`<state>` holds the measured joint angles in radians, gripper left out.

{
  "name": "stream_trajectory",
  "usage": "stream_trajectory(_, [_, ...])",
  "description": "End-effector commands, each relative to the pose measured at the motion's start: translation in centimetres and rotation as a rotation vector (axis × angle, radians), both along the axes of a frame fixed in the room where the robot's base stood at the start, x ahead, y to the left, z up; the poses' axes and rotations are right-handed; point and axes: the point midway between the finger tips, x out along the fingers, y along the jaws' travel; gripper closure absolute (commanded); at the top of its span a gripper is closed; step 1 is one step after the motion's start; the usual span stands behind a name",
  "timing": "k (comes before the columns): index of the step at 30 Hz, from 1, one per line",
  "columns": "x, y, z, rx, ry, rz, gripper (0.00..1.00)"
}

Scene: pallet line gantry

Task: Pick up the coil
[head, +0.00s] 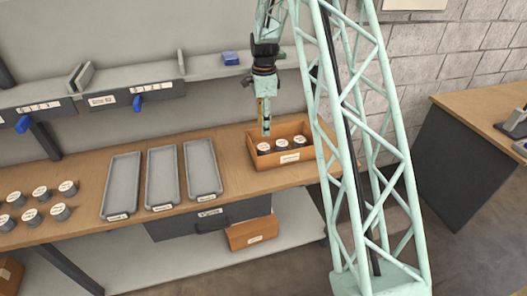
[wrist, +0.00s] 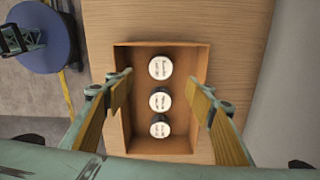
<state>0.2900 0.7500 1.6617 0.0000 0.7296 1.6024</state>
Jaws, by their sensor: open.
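Three short round canisters with white labelled tops stand in a row in an open wooden box (head: 292,158). In the head view they are the left canister (head: 263,148), the middle one (head: 282,144) and the right one (head: 299,142). In the wrist view they form a column: top (wrist: 160,67), middle (wrist: 160,101) and bottom (wrist: 159,127). The labels are too small to read, so I cannot tell which is the coil. My gripper (head: 266,131) points down above the box, open and empty. In the wrist view its fingers (wrist: 160,88) flank the canister column.
Three grey trays (head: 122,186) (head: 162,178) (head: 202,169) lie on the wooden bench left of the box. Several similar canisters (head: 60,212) stand at the bench's left end. A shelf with blue clips (head: 138,103) runs behind. Another box (head: 252,234) sits below the bench.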

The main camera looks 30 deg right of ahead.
Motion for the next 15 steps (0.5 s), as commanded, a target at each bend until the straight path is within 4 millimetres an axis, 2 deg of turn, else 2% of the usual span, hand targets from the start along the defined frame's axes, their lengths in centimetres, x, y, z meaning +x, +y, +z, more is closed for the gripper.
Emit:
stream_trajectory(5, [0.0,0.0,-1.4,0.000,0.001,0.000,0.50])
stream_trajectory(15, [-0.1,0.0,-5.7,0.001,0.002,0.001,0.50])
